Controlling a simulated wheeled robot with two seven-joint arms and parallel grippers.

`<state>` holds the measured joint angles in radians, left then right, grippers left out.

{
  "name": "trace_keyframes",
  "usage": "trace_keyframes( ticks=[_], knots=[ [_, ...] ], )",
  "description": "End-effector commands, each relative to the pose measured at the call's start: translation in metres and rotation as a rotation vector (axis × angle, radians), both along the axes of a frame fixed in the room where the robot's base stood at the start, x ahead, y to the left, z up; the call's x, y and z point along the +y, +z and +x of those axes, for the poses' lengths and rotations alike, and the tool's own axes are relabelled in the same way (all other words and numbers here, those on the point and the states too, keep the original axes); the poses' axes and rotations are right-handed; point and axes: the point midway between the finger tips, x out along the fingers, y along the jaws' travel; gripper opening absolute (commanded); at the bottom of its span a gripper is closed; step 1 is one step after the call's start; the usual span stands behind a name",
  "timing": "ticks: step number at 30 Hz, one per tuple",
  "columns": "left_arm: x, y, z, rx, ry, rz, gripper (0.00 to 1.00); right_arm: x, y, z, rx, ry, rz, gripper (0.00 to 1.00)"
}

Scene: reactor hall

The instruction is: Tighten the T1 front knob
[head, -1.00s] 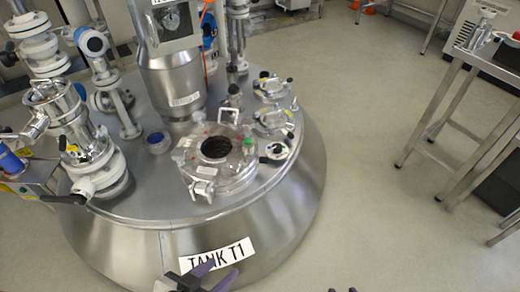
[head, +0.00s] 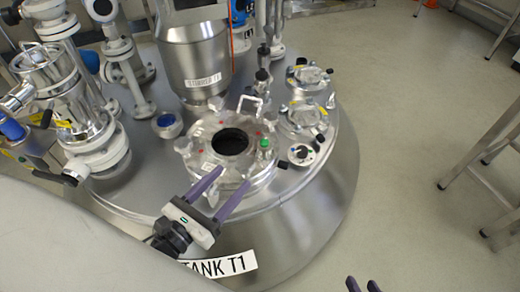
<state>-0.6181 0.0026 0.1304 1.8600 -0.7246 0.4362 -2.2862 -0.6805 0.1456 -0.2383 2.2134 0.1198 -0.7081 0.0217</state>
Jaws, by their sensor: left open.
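Tank T1 (head: 310,235) is a large steel vessel with a "TANK T1" label (head: 225,265) on its front. On its top is a round manway lid (head: 203,162) with a dark opening (head: 231,141) and several clamp knobs around its rim. My right gripper (head: 363,286) shows only two separated purple fingertips at the bottom edge, away from the tank.
Pipes and valves (head: 85,120) crowd the left. Floor at right is clear up to a metal table (head: 485,150).

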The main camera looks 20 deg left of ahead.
Motion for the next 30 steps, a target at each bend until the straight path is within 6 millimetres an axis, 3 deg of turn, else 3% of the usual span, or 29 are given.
trace_keyframes(
  ticks=[8, 21, 30],
  knots=[
    [-0.005, 0.0, 0.017, -0.035, -0.02, 0.104, 0.58, 0.002, -0.002, 0.001, 0.004, 0.004, 0.003, 0.31],
    [-0.02, -0.001, 0.089, -0.032, -0.019, 0.099, 0.58, 0.005, -0.006, 0.002, 0.019, 0.021, 0.0, 0.31],
    [-0.022, -0.001, 0.1, -0.029, -0.018, 0.098, 0.58, 0.006, -0.006, 0.003, 0.022, 0.024, 0.001, 0.31]
  ],
)
